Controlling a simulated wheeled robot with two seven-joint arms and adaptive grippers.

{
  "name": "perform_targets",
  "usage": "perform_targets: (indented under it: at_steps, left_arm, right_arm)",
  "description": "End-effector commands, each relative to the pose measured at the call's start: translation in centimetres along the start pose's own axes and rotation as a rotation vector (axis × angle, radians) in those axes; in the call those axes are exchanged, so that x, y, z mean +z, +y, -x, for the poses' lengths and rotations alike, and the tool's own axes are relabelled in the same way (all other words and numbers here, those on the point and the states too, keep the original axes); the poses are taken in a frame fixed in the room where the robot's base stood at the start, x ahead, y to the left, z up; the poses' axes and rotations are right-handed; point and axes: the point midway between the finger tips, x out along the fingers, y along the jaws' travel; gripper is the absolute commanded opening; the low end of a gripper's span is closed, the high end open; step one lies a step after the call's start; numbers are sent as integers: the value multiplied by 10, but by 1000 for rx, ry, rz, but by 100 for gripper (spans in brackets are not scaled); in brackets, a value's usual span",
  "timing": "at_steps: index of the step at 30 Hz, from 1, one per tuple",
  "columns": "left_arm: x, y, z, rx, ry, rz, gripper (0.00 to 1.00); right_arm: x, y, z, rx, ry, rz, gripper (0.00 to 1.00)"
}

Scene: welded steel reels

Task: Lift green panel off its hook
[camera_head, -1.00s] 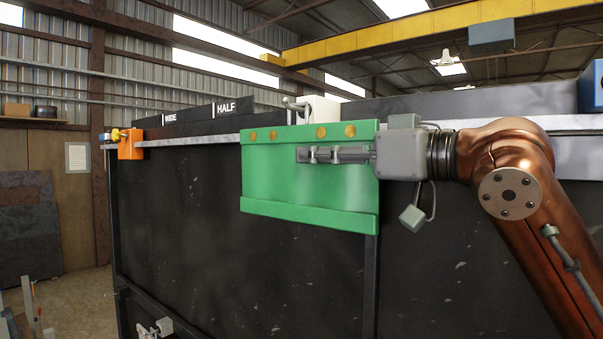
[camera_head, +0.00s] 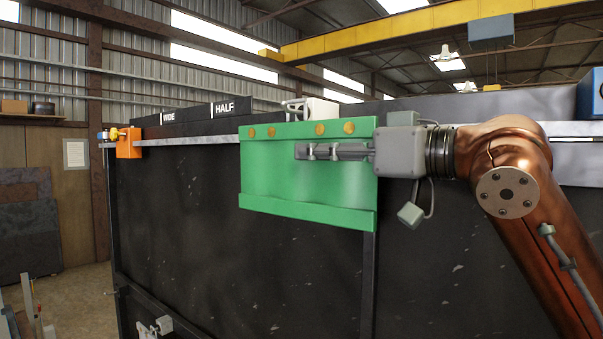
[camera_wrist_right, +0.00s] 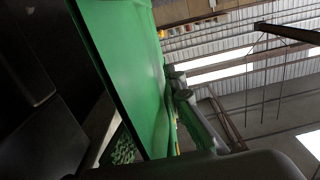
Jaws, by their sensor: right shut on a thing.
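The green panel (camera_head: 290,192) hangs upright against the front of a dark steel bench, with a row of brass-coloured rivets along its top edge. My right gripper (camera_head: 303,151) comes in from the right across the panel's upper front and is shut on it. In the right wrist view the green panel (camera_wrist_right: 134,62) runs close beside the gripper's fingers (camera_wrist_right: 175,82). The panel hides any hook behind it. A grey metal piece (camera_head: 297,107) shows just above its top edge; I cannot tell if it is the hook. My left gripper is not in view.
An orange block (camera_head: 128,146) sits on the rail at the left end of the dark bench (camera_head: 230,270). A white box (camera_head: 322,109) stands behind the panel. A blue object (camera_head: 590,95) is at the far right. Open floor lies at the left.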

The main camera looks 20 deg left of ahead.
Motion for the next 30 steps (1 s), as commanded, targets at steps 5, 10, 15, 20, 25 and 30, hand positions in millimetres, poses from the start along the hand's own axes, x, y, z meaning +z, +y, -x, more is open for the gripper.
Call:
perform_targets:
  at_steps: [5,10,15,20,25,30]
  left_arm:
    - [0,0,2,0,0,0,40]
    - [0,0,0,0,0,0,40]
    - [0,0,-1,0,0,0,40]
    - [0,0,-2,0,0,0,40]
    - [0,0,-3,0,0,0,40]
    - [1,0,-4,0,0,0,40]
  right_arm:
    - [-3,-1,1,0,3,1,0]
    - [-3,-6,1,-1,3,3,0]
    - [-4,-12,1,-1,3,2,0]
    - [-5,-18,1,-1,3,2,0]
    - [-6,-24,1,-1,3,2,0]
    - [-7,-30,1,0,3,2,0]
